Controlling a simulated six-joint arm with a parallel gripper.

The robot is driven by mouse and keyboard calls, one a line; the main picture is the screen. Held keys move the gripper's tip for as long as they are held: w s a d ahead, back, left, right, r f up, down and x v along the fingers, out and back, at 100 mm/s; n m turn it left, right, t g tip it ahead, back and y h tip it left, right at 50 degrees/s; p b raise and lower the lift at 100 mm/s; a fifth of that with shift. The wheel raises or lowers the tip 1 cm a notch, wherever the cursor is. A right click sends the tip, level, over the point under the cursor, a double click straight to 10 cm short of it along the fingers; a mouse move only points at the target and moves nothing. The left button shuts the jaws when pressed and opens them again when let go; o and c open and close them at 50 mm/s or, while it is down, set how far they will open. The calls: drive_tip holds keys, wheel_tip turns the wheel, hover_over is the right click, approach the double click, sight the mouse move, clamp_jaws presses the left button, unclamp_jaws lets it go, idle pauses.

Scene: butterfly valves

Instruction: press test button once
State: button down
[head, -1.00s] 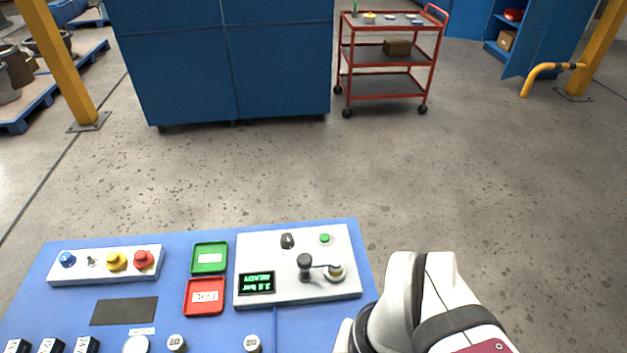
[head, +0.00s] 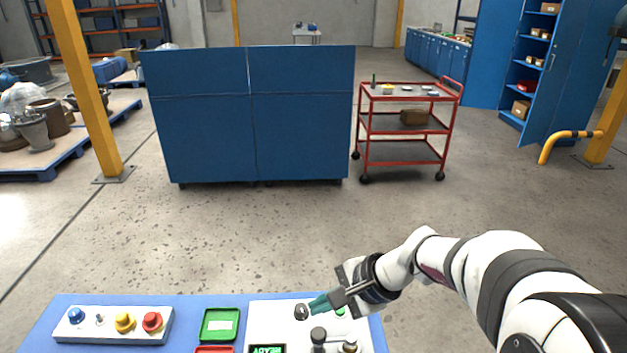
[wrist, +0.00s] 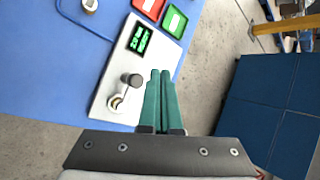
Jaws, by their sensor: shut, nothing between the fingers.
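A white control box (head: 268,318) on the blue panel carries a dark oval knob (head: 301,312), a small green button (head: 340,312), a lit display (head: 268,349) and a black-knobbed lever (head: 318,336). No label marks a test button legibly. My gripper (head: 313,305) has its teal fingers together and empty, tips beside the dark knob. The fingers pass just above the green button and partly cover it; I cannot tell their height. In the wrist view my gripper (wrist: 160,72) lies over the box edge, near the lever knob (wrist: 131,79); the green button is hidden there.
A second white box (head: 112,325) at the left has blue, yellow and red buttons (head: 152,321) and a small switch. Green (head: 220,324) and red (head: 215,349) trays lie between the boxes. A blue cabinet (head: 250,120) and red cart (head: 405,122) stand well behind on open floor.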

sight(345, 311)
drive_tip(key=w+d+f+m+t, duration=0.1)
drive_tip(key=w+d+f+m, duration=0.2)
drive_tip(key=w, duration=0.3)
drive_tip(key=w+d+f+m+t, duration=0.2)
drive_tip(key=w+d+f+m, duration=0.1)
drive_tip(key=w, duration=0.3)
drive_tip(key=shift+w+d+f+h, duration=0.15)
drive_tip(key=shift+d+f+h, duration=0.15)
drive_tip(key=shift+d+f, duration=0.25)
drive_tip(key=shift+a+f, duration=0.1)
drive_tip(key=shift+f, duration=4.35)
drive_tip(key=shift+f, duration=0.4)
drive_tip(key=shift+f, duration=0.45)
drive_tip(key=shift+r, duration=0.85)
